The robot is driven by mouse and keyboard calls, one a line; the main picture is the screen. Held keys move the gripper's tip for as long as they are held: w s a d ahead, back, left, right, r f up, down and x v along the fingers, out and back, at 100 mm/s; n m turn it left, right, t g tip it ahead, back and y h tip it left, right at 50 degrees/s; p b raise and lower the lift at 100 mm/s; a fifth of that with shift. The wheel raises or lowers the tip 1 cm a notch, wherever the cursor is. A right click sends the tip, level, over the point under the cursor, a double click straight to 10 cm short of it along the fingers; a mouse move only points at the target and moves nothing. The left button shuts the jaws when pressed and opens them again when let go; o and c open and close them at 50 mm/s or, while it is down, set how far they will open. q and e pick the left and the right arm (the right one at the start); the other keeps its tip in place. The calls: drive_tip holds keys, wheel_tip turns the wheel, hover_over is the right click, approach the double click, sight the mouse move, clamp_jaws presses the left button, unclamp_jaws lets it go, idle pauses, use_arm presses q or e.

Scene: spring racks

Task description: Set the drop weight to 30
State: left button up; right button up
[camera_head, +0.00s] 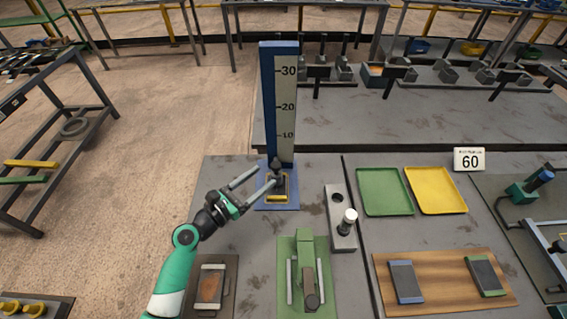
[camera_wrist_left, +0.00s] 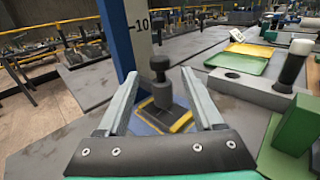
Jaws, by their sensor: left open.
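The drop weight (camera_head: 277,184) is a dark block with a knob on top. The weight rests over a yellow-edged base on a blue plate. My right gripper is out of view.
A grey block with a white-topped knob (camera_head: 348,220) and a green device (camera_head: 306,270) stand right of my left arm. Green (camera_head: 384,192) and yellow (camera_head: 436,190) trays lie farther right, near a sign reading 60 (camera_head: 469,160). The bench is bare left of the scale.

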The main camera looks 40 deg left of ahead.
use_arm(q)
drive_tip(key=w, duration=0.3)
drive_tip(key=w+b, duration=0.1)
drive_tip(key=w, duration=0.2)
drive_tip(key=w+b, duration=0.1)
drive_tip(key=w, duration=0.2)
drive_tip(key=shift+w+d, duration=0.25)
drive_tip(key=shift+w, duration=0.1)
clamp_jaws()
idle(0.8)
